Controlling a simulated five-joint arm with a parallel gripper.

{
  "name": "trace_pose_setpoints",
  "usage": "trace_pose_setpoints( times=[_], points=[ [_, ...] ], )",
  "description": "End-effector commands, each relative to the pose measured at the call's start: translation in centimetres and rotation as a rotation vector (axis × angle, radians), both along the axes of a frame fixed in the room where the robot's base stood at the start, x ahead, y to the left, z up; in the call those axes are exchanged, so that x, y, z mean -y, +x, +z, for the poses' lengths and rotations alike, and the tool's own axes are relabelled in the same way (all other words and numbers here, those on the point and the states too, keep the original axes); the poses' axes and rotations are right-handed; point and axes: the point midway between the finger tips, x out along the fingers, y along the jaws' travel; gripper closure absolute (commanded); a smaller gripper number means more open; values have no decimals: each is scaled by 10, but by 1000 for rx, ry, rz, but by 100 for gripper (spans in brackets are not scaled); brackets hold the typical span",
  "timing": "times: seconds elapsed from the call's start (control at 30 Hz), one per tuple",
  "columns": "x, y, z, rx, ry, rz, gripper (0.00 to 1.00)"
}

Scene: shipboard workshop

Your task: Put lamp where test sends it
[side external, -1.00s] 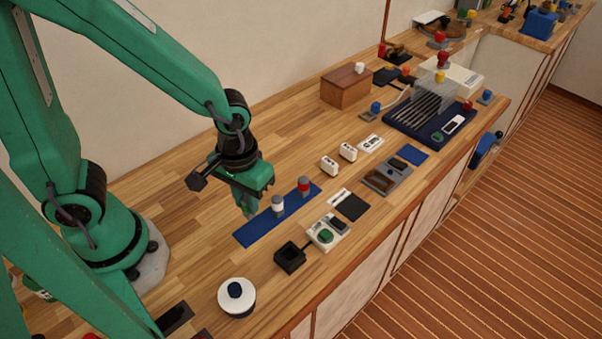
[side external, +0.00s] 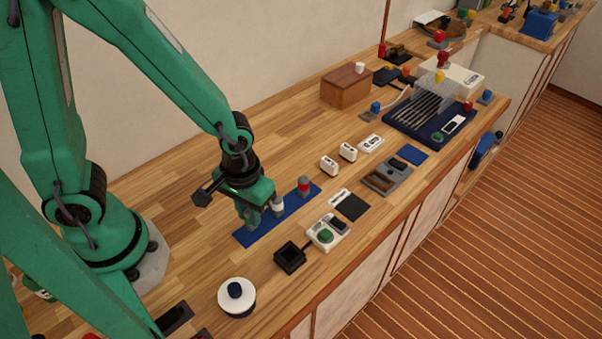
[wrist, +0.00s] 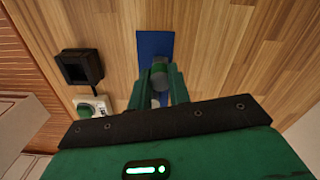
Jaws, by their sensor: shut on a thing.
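My gripper (side external: 251,222) is low over the left end of a blue strip (side external: 248,238). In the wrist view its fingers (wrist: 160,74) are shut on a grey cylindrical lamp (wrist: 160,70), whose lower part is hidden. I cannot tell whether it still touches the strip. A black square socket (side external: 290,257) lies nearer the front, joined to a white test box (side external: 327,233) with a green button. Both also show in the wrist view.
A round white holder (side external: 236,297) with a dark knob stands at the front. Bare bench lies behind the strip.

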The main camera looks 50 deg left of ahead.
Motion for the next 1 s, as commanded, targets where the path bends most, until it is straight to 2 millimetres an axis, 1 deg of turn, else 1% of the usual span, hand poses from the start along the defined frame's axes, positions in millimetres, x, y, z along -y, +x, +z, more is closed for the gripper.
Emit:
trace_pose_setpoints(
  times=[0.23, 0.27, 0.3, 0.37, 0.77, 1.0],
  points=[
    [0, 0, -3, -1, 1, 0, 100],
    [0, 0, -3, -1, 0, 0, 77],
    [0, 0, -3, 0, 0, 0, 70],
    [0, 0, -3, 0, 0, 0, 60],
    [0, 0, -1, 0, 0, 0, 60],
    [0, 1, 10, 3, -1, 0, 60]
  ],
)
